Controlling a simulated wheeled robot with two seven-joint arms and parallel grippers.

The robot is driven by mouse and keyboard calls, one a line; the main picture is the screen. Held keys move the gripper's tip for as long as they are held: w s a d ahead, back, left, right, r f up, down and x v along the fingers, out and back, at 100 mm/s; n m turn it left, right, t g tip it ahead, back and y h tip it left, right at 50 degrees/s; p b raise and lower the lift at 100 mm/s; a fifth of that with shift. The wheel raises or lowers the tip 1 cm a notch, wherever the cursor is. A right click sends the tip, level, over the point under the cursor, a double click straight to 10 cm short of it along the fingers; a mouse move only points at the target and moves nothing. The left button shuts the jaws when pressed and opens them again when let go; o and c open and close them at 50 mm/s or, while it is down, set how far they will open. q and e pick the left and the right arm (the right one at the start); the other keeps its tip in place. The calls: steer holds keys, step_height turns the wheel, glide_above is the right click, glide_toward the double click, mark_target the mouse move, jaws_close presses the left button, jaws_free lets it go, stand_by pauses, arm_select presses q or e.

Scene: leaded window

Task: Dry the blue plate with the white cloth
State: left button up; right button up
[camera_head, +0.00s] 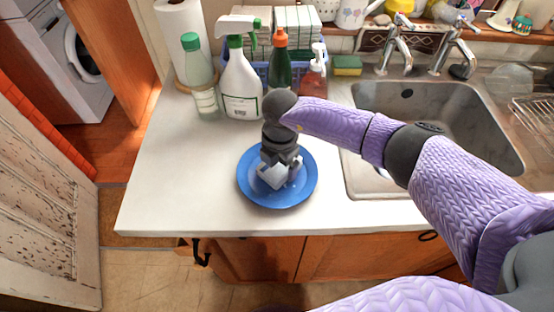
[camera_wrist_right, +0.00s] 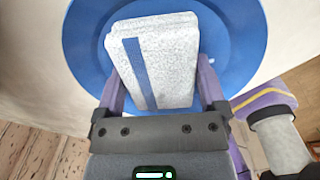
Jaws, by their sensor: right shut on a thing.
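The blue plate (camera_head: 252,187) lies flat on the white counter, left of the sink. It also fills the top of the right wrist view (camera_wrist_right: 235,35). My right gripper (camera_head: 279,166) is over the plate, pointing down. It is shut on the folded white cloth (camera_head: 271,175), which has a blue stripe and shows between the fingers in the right wrist view (camera_wrist_right: 175,65). The cloth is over the middle of the plate; whether it presses on the surface I cannot tell. My left gripper is not in view.
Behind the plate stand a white spray bottle (camera_head: 241,85), a pale green-capped bottle (camera_head: 199,80), a dark green bottle (camera_head: 280,68) and a red soap bottle (camera_head: 312,80). The metal sink (camera_head: 440,120) is at the right. The counter (camera_head: 165,180) left of the plate is clear.

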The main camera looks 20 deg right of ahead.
steer(key=shift+a+f, duration=0.1)
steer(key=shift+a, duration=0.25)
step_height(320, 180, up, 9)
steer(key=p, duration=0.8)
steer(key=shift+w, duration=0.1)
steer(key=shift+f, duration=0.25)
